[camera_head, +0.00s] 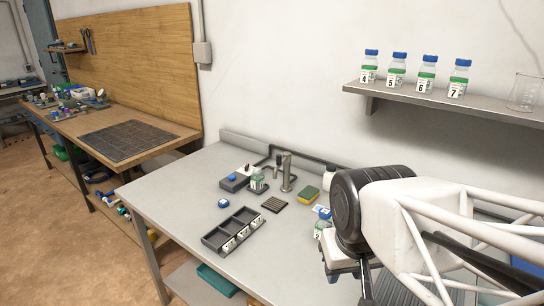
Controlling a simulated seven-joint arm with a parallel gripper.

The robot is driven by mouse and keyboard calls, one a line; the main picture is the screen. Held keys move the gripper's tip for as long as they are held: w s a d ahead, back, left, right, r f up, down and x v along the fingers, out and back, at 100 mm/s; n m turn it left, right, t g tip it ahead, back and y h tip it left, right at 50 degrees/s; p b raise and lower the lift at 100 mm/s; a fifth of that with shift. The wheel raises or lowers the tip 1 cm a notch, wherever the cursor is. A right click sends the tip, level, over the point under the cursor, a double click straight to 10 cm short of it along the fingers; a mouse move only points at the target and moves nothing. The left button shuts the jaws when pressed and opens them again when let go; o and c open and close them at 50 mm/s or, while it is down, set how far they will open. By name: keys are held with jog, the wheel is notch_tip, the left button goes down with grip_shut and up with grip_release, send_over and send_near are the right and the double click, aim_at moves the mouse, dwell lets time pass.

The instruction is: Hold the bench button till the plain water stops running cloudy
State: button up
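I cannot make out a water stream or whether any water is cloudy. A dark drain grate (275,204) lies in front of the tap. My arm crosses the right side of the bench, well right of the button. A pale part, seemingly my gripper (340,266), shows low beside the black joint; its fingertips cannot be made out.
A blue cap (223,203) and a dark compartment tray (212,240) lie on the bench. A yellow-green sponge (307,193) lies right of the tap. Another bottle (320,229) is partly hidden by my arm. Numbered bottles stand on the wall shelf (440,101). The bench's front left is clear.

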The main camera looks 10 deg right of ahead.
jog(key=shift+c, duration=0.4)
grip_shut()
dwell(1.2)
